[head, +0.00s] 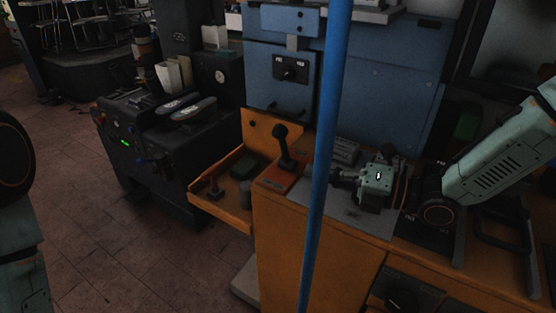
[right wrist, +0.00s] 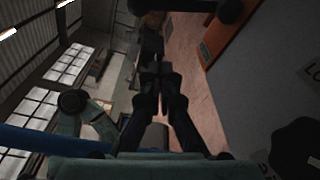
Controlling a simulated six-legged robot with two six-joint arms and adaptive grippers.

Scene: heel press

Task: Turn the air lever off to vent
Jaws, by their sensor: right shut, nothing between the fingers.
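A black upright lever with a rounded knob (head: 281,140) stands on a red-orange plate (head: 276,179) on the orange bench. A black rotary handle (head: 290,72) sits on the blue machine's front panel. No readable label shows which of these is the air lever.
A blue vertical pole (head: 323,150) crosses the view between the black lever and my right gripper. An orange tray (head: 222,206) with small parts lies left of the lever. A dark machine (head: 170,140) stands further left. The floor at the left is clear.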

